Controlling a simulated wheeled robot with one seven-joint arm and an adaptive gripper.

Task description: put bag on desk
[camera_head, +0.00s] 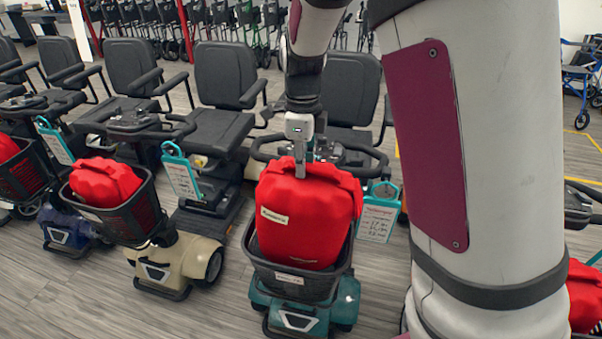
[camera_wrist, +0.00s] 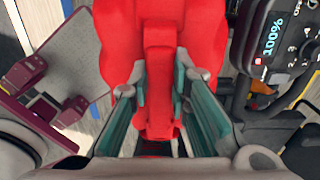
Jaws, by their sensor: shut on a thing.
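A red bag (camera_head: 304,216) with a small pale label stands in the black front basket (camera_head: 296,284) of a teal scooter. My gripper (camera_head: 301,164) is above the bag's top edge, its fingers reaching down to it. In the wrist view, my gripper (camera_wrist: 161,95) is shut on the red strap or handle part of the bag (camera_wrist: 160,60), with a finger on each side. The bag's lower part is hidden by the basket. No desk can be made out for certain; a counter-like surface at the far back left is small and unclear.
Scooters with black seats (camera_head: 225,75) stand in a row to the left. Another red bag (camera_head: 104,182) sits in the neighbouring basket, and one more (camera_head: 585,295) shows at the right edge. The scooter's handlebar display (camera_wrist: 272,40) is close to my gripper. Grey floor lies in front.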

